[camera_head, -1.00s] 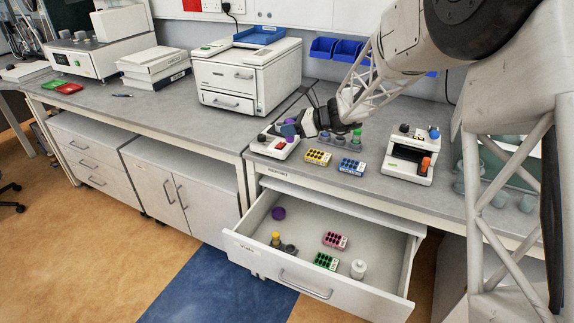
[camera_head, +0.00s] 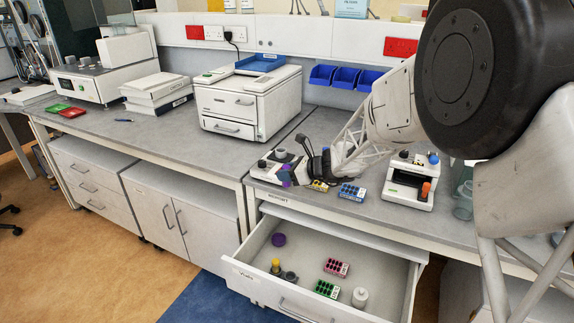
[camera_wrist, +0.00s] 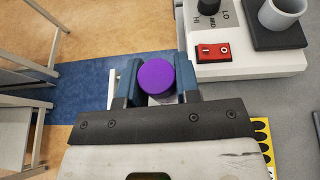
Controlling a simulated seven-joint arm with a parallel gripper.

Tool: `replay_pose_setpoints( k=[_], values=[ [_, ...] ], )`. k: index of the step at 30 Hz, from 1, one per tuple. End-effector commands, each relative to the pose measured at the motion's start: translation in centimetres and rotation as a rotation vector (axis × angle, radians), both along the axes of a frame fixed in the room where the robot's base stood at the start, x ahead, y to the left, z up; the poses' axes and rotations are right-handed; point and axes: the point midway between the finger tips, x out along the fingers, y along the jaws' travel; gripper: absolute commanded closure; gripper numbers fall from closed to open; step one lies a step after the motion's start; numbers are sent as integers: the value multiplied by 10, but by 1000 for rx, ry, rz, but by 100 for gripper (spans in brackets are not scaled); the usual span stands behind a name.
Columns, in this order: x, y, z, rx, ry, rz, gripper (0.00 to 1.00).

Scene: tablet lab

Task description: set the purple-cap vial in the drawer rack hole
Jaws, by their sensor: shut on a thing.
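The purple-cap vial (camera_wrist: 156,77) is between my gripper's (camera_wrist: 157,82) two blue fingers in the wrist view; only its round cap shows clearly. In the head view the purple cap (camera_head: 286,176) is small beside my gripper (camera_head: 291,173), which is shut on it near the bench's front edge, above and behind the drawer. The open drawer (camera_head: 392,273) holds a small dark rack (camera_head: 290,277) at its left front, with a yellow-cap vial (camera_head: 275,265) at one end. The rack's hole is too small to make out.
The drawer also holds a purple disc (camera_head: 278,240), a pink rack (camera_head: 336,267), a green rack (camera_head: 327,289) and a white bottle (camera_head: 360,297). On the bench, a stirrer with a red switch (camera_wrist: 213,52) is close to my gripper. A blue rack (camera_head: 351,192) stands to the right.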

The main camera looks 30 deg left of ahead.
Motion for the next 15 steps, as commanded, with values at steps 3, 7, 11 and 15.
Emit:
replay_pose_setpoints(
  k=[3, 7, 11, 15],
  values=[
    [-5, -1, -12, -1, 0, -22, 92],
    [-10, -3, -26, -3, -1, -47, 92],
    [-16, -5, -40, -4, 1, -72, 92],
    [-22, -8, -56, -7, 1, -98, 92]
  ],
)
